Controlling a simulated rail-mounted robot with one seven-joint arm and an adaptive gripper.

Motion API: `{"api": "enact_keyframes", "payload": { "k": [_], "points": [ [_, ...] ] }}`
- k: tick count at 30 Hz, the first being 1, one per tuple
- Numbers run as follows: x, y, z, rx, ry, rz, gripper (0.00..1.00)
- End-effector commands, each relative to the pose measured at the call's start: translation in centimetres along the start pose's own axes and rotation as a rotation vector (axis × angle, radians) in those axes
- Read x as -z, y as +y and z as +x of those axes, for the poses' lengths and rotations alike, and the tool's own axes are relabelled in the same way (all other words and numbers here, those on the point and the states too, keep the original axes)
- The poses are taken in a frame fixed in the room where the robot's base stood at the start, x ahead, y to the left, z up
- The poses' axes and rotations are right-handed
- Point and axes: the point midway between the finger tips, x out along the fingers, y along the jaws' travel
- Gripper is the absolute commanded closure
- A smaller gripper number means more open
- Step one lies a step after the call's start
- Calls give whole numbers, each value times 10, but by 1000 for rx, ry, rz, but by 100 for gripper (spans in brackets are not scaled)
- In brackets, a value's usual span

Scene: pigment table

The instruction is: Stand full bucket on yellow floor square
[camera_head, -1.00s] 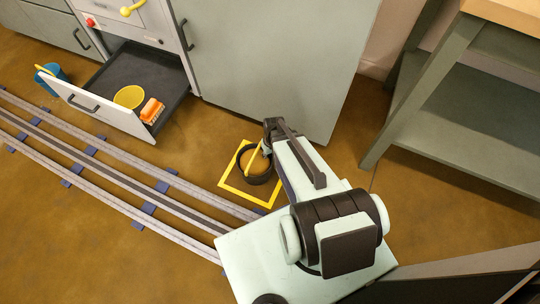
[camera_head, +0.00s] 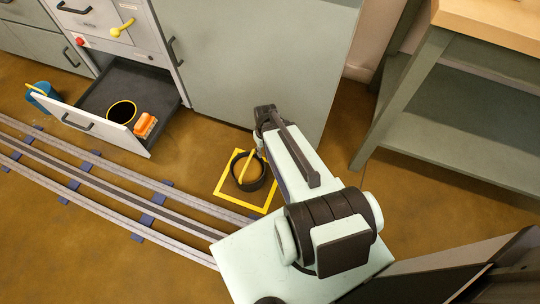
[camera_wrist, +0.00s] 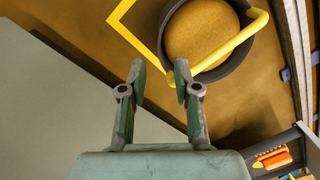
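A dark bucket (camera_head: 262,182) with a yellow handle (camera_head: 247,168) stands upright on the floor, within the yellow floor square (camera_head: 222,198). My arm hides part of the square's right side. In the wrist view the bucket (camera_wrist: 168,22) shows ochre contents, and its handle (camera_wrist: 235,42) is swung over to the near side of the rim. My gripper (camera_wrist: 159,72) is open with nothing between its fingers. Its right fingertip is close to the handle's near end; I cannot tell whether they touch. In the head view the fingers are hard to make out behind my arm.
An open drawer (camera_head: 98,132) holds a yellow-rimmed round container (camera_head: 121,111) and an orange brush-like item (camera_head: 145,125). A blue bucket (camera_head: 42,90) is beyond it. Rails (camera_head: 110,187) cross the floor left of the square. A cabinet (camera_head: 245,60) and table (camera_head: 440,100) stand behind.

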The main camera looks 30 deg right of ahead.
Motion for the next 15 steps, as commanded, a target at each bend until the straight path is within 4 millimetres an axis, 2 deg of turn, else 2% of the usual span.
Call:
{"api": "enact_keyframes", "payload": {
  "k": [5,9,12,15],
  "points": [
    [-48,-6,-15,-61,-221,23,69],
    [-96,-5,-42,-177,-457,80,69],
    [-123,-3,-66,-271,-593,129,69],
    [-140,-1,-85,-346,-684,172,69]
  ]
}}
